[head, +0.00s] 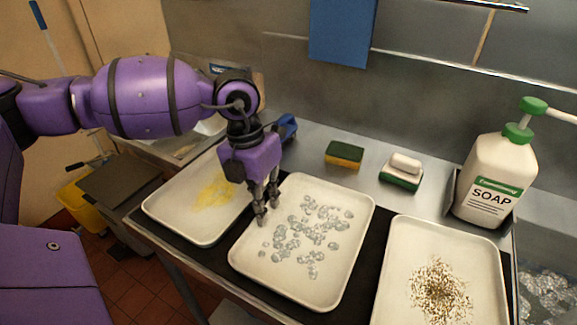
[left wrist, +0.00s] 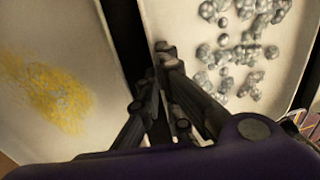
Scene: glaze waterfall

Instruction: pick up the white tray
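Three white trays lie side by side on the counter. The left tray (head: 165,205) holds a yellow smear and also shows in the left wrist view (left wrist: 100,125). The middle tray (head: 250,262) holds several clear, glassy lumps and shows at the right in the left wrist view (left wrist: 190,15). The right tray (head: 400,245) holds brown flecks. My left gripper (head: 267,211) points down at the middle tray's left rim, beside the dark gap between the left and middle trays. In the left wrist view its fingers (left wrist: 158,68) are close together; whether they grip the rim is unclear. My right gripper is out of view.
Behind the trays stand a yellow-green sponge (head: 344,154), a soap bar on a green-white sponge (head: 402,172) and a soap pump bottle (head: 494,180). A blue cloth (head: 342,30) hangs on the wall. The counter's front edge runs close to the trays.

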